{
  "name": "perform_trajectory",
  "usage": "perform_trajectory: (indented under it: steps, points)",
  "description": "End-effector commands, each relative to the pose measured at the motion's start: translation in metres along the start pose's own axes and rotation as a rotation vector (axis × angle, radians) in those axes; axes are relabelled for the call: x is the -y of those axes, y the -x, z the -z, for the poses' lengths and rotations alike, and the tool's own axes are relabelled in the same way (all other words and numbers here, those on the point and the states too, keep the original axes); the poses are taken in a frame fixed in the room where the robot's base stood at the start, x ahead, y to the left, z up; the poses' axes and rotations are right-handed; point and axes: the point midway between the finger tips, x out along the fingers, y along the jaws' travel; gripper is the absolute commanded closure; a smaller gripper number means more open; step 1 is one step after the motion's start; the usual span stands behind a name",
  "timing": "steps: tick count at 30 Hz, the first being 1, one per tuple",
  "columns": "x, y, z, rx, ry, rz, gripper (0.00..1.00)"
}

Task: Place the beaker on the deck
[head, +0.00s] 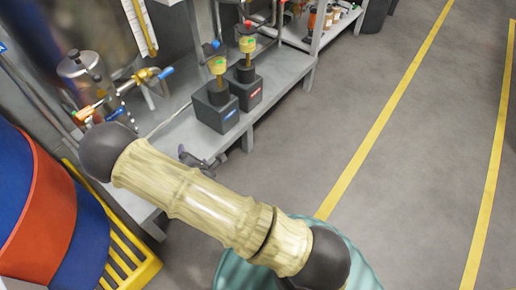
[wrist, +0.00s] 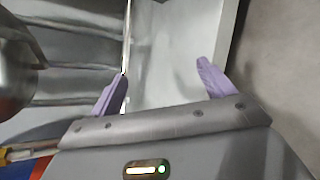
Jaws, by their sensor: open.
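I cannot make out a beaker in either view. My gripper (wrist: 162,72) is open in the wrist view, with its two purple fingers spread apart and nothing between them. A flat grey metal surface (wrist: 175,55) lies beyond the fingers. I cannot tell whether it is the deck. In the head view a grey bench (head: 180,118) runs along the wall.
Two black boxes with yellow-green tops, one blue-labelled (head: 214,108) and one red-labelled (head: 246,88), stand on the bench. A metal vessel (head: 78,66) and piping are behind. A blue-and-red drum (head: 40,215) stands at left by a yellow frame (head: 127,262). Floor (head: 420,140) is clear at right.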

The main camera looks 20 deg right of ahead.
Motion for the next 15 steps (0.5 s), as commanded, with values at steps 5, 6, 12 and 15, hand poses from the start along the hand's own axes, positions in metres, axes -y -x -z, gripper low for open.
perform_trajectory:
  steps: [5,6,12,15]
  points:
    - [0.002,0.013,-0.036,-0.005,-0.449,0.210,0.19]
    - [0.002,0.017,-0.043,-0.003,-0.544,0.254,0.19]
    - [0.002,0.050,-0.081,0.031,-0.992,0.461,0.19]
    - [0.001,0.072,-0.100,0.065,-1.196,0.555,0.19]
